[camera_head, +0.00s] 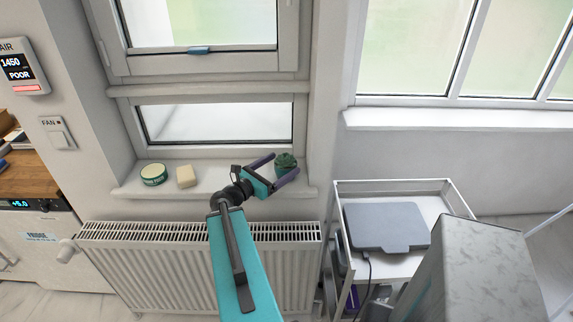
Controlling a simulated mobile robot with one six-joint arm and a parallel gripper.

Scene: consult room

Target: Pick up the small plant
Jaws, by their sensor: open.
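The small plant (286,161) is a dark green, rounded clump near the right end of the window sill. Its lower part is hidden behind my gripper. My gripper (281,166) is open at the sill, with its two purple-grey fingers apart. In this view one finger passes on the upper left of the plant and the other on its lower right. I cannot tell whether either finger touches it.
A green-and-cream round tin (153,174) and a cream block (186,176) stand on the sill (220,187) left of my gripper. A white radiator (170,255) is below. A white trolley (437,198) with a grey flat device (385,228) stands at right.

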